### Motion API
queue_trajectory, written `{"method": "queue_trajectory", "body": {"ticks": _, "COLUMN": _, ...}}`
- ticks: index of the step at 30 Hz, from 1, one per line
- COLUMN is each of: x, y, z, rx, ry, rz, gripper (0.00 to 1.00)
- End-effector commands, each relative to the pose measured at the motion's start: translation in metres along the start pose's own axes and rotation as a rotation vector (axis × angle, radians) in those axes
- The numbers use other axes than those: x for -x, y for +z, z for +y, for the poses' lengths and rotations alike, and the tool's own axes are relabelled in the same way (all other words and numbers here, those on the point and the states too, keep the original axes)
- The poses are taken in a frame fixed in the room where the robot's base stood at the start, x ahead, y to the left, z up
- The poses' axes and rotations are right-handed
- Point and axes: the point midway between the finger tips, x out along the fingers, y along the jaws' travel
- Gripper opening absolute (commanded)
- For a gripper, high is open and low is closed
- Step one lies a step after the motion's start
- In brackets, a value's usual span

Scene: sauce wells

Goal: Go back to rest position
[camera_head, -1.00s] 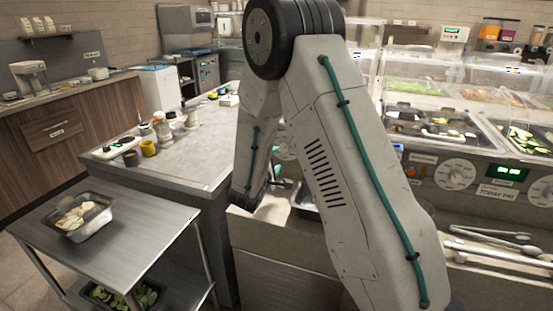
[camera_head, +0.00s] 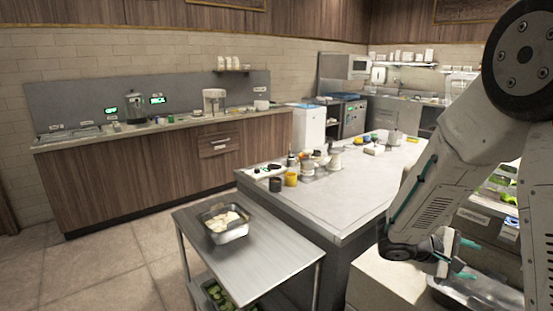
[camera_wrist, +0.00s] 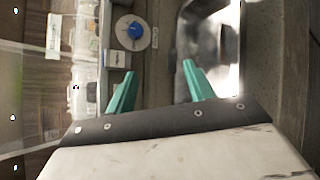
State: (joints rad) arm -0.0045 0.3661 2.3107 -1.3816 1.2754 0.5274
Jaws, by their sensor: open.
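My gripper (camera_head: 464,258) is at the lower right of the head view, with its teal fingers apart and nothing seen between them. In the wrist view my gripper (camera_wrist: 158,80) also shows its two teal fingers spread and empty. A shiny metal pan (camera_head: 482,291) lies just below the gripper in the head view. In the wrist view the metal pan (camera_wrist: 222,60) is beyond the right finger; I cannot tell whether they touch.
A steel cart (camera_head: 275,250) holds a pan of pale slices (camera_head: 228,232). Behind it stands a grey-topped island (camera_head: 350,200) with jars and cups. A wooden counter (camera_head: 150,175) runs along the back wall. Open tiled floor (camera_head: 120,260) lies at the left. A blue knob (camera_wrist: 134,29) shows in the wrist view.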

Motion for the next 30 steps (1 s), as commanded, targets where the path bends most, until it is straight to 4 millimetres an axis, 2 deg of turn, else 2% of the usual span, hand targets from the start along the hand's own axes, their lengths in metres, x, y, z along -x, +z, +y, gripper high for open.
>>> {"method": "queue_trajectory", "body": {"ticks": 1, "x": 0.009, "y": 0.026, "z": -0.003, "rx": -0.025, "ry": -0.088, "rz": -0.029, "gripper": 0.53}}
{"method": "queue_trajectory", "body": {"ticks": 3, "x": 0.022, "y": 0.057, "z": -0.015, "rx": -0.049, "ry": -0.220, "rz": -0.059, "gripper": 0.53}}
{"method": "queue_trajectory", "body": {"ticks": 6, "x": 0.046, "y": 0.094, "z": -0.032, "rx": -0.090, "ry": -0.403, "rz": -0.066, "gripper": 0.53}}
{"method": "queue_trajectory", "body": {"ticks": 12, "x": 0.102, "y": 0.147, "z": -0.063, "rx": -0.190, "ry": -0.737, "rz": 0.013, "gripper": 0.53}}
{"method": "queue_trajectory", "body": {"ticks": 18, "x": 0.161, "y": 0.183, "z": -0.082, "rx": -0.310, "ry": -1.006, "rz": 0.176, "gripper": 0.53}}
{"method": "queue_trajectory", "body": {"ticks": 22, "x": 0.194, "y": 0.202, "z": -0.087, "rx": -0.400, "ry": -1.128, "rz": 0.293, "gripper": 0.53}}
{"method": "queue_trajectory", "body": {"ticks": 25, "x": 0.209, "y": 0.215, "z": -0.086, "rx": -0.462, "ry": -1.174, "rz": 0.362, "gripper": 0.53}}
{"method": "queue_trajectory", "body": {"ticks": 30, "x": 0.215, "y": 0.229, "z": -0.079, "rx": -0.518, "ry": -1.164, "rz": 0.436, "gripper": 0.53}}
